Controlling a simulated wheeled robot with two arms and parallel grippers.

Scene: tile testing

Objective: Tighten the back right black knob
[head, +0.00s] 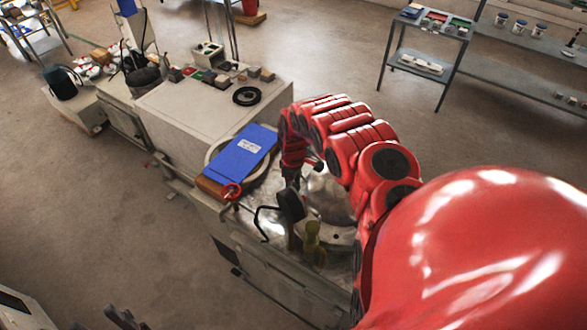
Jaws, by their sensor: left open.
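A testing machine (274,228) with a metal top stands in the middle. A dark rounded knob-like part (292,206) shows on it, beside a round metal dome (328,192). I cannot tell whether this is the back right black knob. My red right arm reaches in from the right over the machine and bends down. Its gripper (291,176) is small, dark and partly hidden by the arm, close above the dark part. I cannot see contact or its opening. My left gripper (122,318) shows only in part at the bottom left edge, open and away from the machine.
A blue binder (241,152) lies across the machine beside the arm. A grey cabinet (205,105) adjoins behind.

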